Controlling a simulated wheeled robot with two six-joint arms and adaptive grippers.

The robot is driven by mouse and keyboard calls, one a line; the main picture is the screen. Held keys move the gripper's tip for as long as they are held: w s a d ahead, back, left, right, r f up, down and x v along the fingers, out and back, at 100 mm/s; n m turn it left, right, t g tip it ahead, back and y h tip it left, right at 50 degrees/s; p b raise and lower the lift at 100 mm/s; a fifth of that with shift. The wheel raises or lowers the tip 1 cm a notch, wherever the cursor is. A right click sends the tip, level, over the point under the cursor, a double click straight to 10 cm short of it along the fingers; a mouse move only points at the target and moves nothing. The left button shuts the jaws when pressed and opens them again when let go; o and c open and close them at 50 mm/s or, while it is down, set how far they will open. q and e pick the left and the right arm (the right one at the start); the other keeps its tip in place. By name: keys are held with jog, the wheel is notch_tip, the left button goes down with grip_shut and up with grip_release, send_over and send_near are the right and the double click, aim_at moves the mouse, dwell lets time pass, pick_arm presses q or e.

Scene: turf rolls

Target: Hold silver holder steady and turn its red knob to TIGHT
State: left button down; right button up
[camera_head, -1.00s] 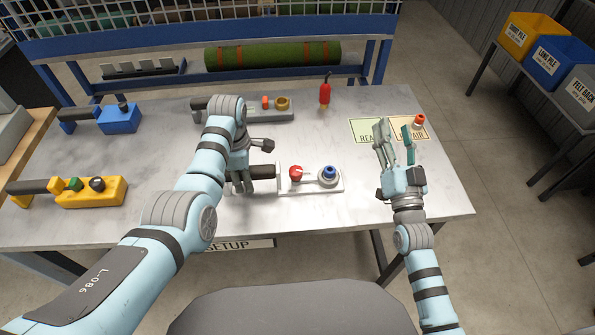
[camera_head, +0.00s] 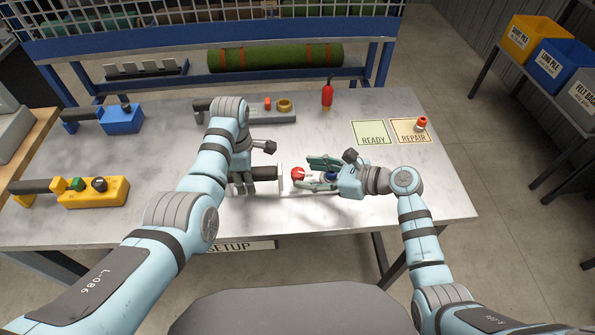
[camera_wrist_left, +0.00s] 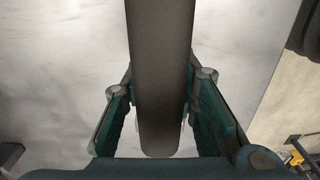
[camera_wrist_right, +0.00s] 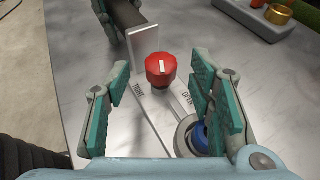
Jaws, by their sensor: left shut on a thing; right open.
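The silver holder (camera_head: 284,192) lies near the table's front edge, its dark handle pointing left. My left gripper (camera_head: 243,187) is shut on the dark handle (camera_wrist_left: 160,60), which shows between its fingers in the left wrist view. The red knob (camera_wrist_right: 161,70) stands on the holder's plate with a white mark on top. A blue part (camera_wrist_right: 200,138) sits partly behind the right finger.
A grey holder (camera_head: 285,117) with a brass ring lies behind. Yellow (camera_head: 105,190) and blue (camera_head: 122,119) holders lie left. A red bottle (camera_head: 327,95) stands at the back. READY (camera_head: 370,132) and REPAIR (camera_head: 405,126) mats lie right, a red-topped piece on REPAIR.

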aim_at(299, 174)
jog(key=x, duration=0.4)
jog(key=shift+a+f, duration=0.1)
jog(key=shift+a, duration=0.05)
jog(key=shift+c, duration=0.3)
grip_shut()
jog(key=m+t+h, duration=0.1)
jog(key=m+t, duration=0.1)
jog(key=shift+a+m+h, duration=0.1)
jog(key=shift+m+h, duration=0.2)
jog(key=shift+m+t+h, duration=0.9)
jog(key=shift+m+t, duration=0.1)
